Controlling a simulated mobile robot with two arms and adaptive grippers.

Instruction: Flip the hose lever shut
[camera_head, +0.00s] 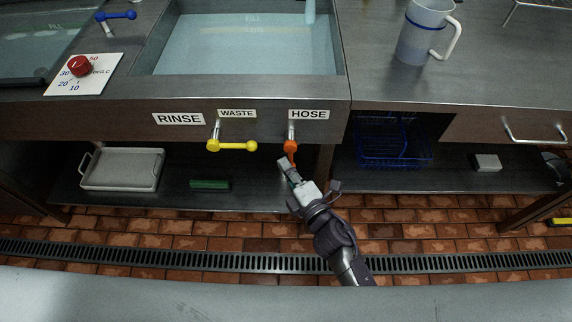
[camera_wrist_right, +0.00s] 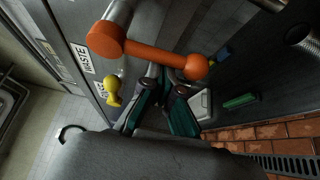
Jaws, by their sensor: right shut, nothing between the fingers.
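The orange hose lever (camera_head: 290,148) is on a pipe under the HOSE label (camera_head: 309,114), and its handle hangs downward in the head view. In the right wrist view the orange lever (camera_wrist_right: 150,52) is large and close, with a round knob at its free end. My right gripper (camera_head: 286,168) is just below the lever in the head view. In the right wrist view its fingers (camera_wrist_right: 164,88) are shut and empty, close to the bar. I cannot tell whether they touch it. My left gripper is not in view.
The yellow waste lever (camera_head: 233,146) points right, left of the orange one. A RINSE label (camera_head: 179,119) is further left. The lower shelf holds a white tray (camera_head: 122,169), a green block (camera_head: 210,184) and a blue wire basket (camera_head: 392,150). A jug (camera_head: 424,30) stands on the counter.

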